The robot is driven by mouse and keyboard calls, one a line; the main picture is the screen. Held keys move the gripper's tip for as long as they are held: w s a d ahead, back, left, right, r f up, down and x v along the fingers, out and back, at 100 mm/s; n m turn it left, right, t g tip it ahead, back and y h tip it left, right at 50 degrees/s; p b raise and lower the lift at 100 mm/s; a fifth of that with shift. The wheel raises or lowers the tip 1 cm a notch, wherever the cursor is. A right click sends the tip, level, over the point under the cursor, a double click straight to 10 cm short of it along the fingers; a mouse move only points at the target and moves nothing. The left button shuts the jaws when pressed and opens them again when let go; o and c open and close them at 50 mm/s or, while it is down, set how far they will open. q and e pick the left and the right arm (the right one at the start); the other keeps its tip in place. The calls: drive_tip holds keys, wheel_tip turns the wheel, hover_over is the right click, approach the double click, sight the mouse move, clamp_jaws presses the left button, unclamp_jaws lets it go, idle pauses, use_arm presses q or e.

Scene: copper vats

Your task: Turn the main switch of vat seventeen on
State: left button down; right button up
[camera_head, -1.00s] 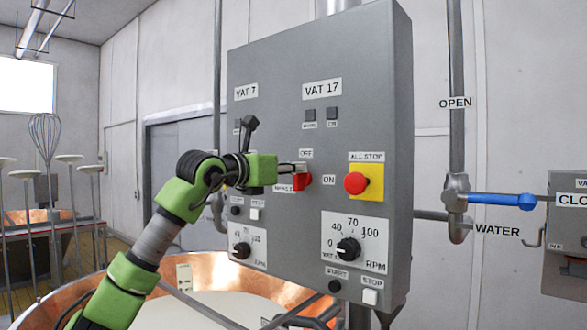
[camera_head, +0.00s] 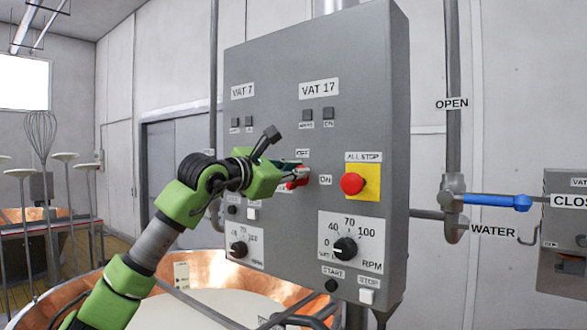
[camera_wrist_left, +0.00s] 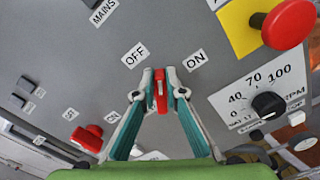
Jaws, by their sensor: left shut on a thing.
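The grey control panel (camera_head: 285,125) carries the VAT 17 label (camera_head: 319,90). Below it is the red main switch (camera_head: 291,184), with OFF above and ON to its right. My left gripper (camera_head: 301,174) is at this switch and partly hides it. In the left wrist view the fingers (camera_wrist_left: 160,90) are shut on the red switch handle (camera_wrist_left: 161,96). The handle points between the OFF label (camera_wrist_left: 135,55) and the ON label (camera_wrist_left: 194,60). My right gripper is not in view.
A red all-stop button (camera_head: 352,184) on a yellow plate sits right of the switch. An RPM dial (camera_head: 345,249) is below. Vat 7's red switch (camera_wrist_left: 88,138) is close by in the wrist view. A copper vat (camera_head: 210,268) lies beneath; a blue valve lever (camera_head: 497,201) is at right.

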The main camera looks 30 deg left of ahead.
use_arm(q)
drive_tip(key=m, duration=0.3)
drive_tip(key=d+f+m, duration=0.1)
drive_tip(key=m, duration=0.1)
drive_tip(key=shift+m, duration=0.3)
drive_tip(key=m, duration=0.1)
drive_tip(key=f+m, duration=0.1)
drive_tip(key=m, duration=0.3)
drive_tip(key=shift+d+f, duration=0.15)
drive_tip(key=shift+f, duration=0.1)
drive_tip(key=shift+m, duration=0.4)
drive_tip(key=c, duration=2.1)
unclamp_jaws()
drive_tip(key=shift+s, duration=0.15)
drive_tip(key=shift+s, duration=0.25)
drive_tip(key=s, duration=0.7)
drive_tip(key=s+a, duration=0.1)
drive_tip(key=s, duration=0.3)
drive_tip(key=shift+s, duration=0.1)
